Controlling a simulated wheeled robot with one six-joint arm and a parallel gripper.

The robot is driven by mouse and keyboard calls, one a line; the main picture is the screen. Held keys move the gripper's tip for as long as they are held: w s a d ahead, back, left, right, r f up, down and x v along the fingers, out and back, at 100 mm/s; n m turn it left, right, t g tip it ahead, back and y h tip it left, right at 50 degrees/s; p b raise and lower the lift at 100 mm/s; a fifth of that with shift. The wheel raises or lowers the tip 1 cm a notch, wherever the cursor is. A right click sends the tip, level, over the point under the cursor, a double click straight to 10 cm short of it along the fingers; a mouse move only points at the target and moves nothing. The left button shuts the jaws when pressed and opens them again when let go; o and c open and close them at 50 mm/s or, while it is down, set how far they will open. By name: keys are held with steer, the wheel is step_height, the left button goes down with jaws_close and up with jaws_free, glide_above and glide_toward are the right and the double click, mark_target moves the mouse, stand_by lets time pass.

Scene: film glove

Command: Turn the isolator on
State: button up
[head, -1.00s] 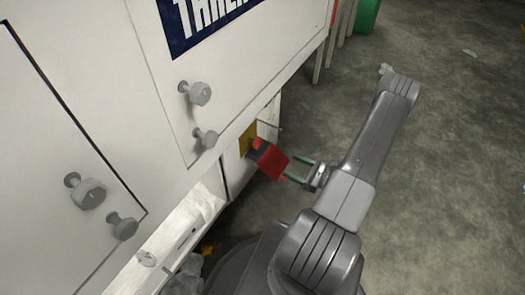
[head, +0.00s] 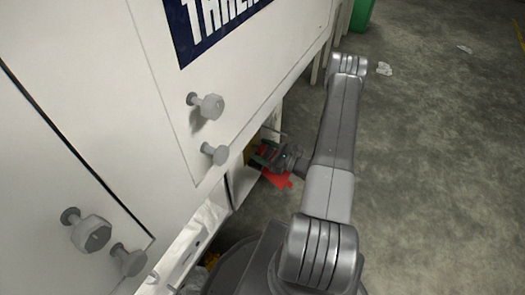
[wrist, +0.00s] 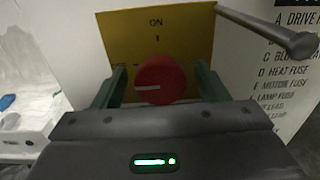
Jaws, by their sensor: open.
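The isolator shows in the wrist view as a round red knob (wrist: 160,80) in front of a yellow plate (wrist: 185,30) marked "ON" with a short upright stroke below it. A white line on the knob lies nearly level, pointing left. My gripper (wrist: 160,74) is open, with one green finger on each side of the knob. A gap shows on both sides, and the knob's lower edge is close to the gripper body. In the head view my gripper (head: 265,155) partly covers the isolator, and some red (head: 277,180) shows below it.
A grey rod with a rounded end (wrist: 285,35) sticks out at the upper right of the plate. A lettered white label panel (wrist: 295,75) is on the right. White cabinet doors with grey knobs (head: 210,106) stand to the left. Open concrete floor (head: 440,150) lies right.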

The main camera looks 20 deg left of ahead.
steer(key=c, duration=1)
steer(key=shift+m, duration=0.5)
steer(key=m+b, duration=0.1)
steer(key=m, duration=0.2)
steer(key=shift+m, duration=0.4)
steer(key=m, duration=0.4)
steer(key=shift+m+b, duration=0.3)
steer(key=shift+b, duration=0.05)
steer(key=m, duration=0.4)
steer(key=shift+m, duration=2.5)
